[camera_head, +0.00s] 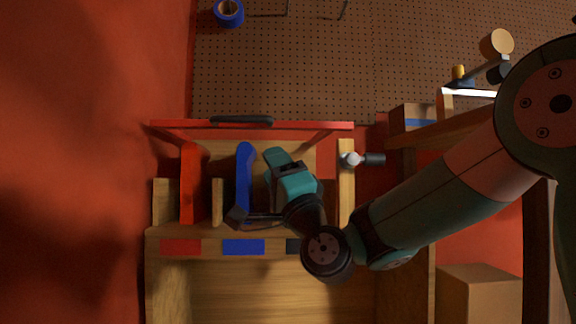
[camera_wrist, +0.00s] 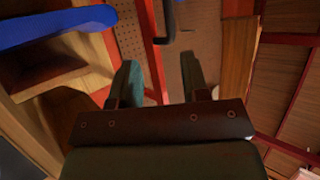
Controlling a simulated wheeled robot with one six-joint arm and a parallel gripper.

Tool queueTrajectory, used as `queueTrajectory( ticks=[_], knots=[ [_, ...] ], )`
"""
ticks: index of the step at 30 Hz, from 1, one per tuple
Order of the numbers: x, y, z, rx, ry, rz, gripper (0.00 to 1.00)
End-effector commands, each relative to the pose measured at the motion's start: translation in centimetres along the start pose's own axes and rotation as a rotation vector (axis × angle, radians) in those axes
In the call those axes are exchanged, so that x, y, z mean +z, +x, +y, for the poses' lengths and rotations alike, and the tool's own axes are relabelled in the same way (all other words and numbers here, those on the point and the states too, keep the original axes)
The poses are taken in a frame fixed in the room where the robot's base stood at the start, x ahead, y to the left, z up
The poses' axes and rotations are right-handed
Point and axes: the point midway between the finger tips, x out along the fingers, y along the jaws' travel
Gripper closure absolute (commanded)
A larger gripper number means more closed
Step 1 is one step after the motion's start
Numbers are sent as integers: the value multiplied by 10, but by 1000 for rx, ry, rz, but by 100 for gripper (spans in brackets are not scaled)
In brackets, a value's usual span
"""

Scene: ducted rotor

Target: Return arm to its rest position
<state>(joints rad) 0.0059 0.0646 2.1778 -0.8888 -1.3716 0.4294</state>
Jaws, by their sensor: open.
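My gripper (camera_head: 284,168) reaches over a wooden rack (camera_head: 165,270), to the right of a long blue piece (camera_head: 244,175). In the wrist view, my gripper (camera_wrist: 158,78) has its two teal fingers well apart, with nothing seen held between them. The blue piece stands in a slot of the rack and also shows at the upper left of the wrist view (camera_wrist: 55,27). My arm stretches from the right side of the head view, bent at the wrist over the rack's front edge. My arm hides part of the rack's right side.
A red piece (camera_head: 190,185) stands in the rack's left slot. A red bar (camera_head: 180,125) with a black handle (camera_head: 242,120) runs along the back. A small grey-white tool (camera_head: 352,159) lies right of the gripper. A cardboard box (camera_head: 478,295) sits at lower right.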

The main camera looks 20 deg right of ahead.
Motion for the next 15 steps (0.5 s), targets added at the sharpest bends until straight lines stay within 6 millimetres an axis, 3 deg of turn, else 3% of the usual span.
queueTrajectory(
  ticks=[11,15],
  knots=[
    [0,0,-1,-1,2,0,58],
    [6,7,-9,22,-16,-53,58]
  ],
)
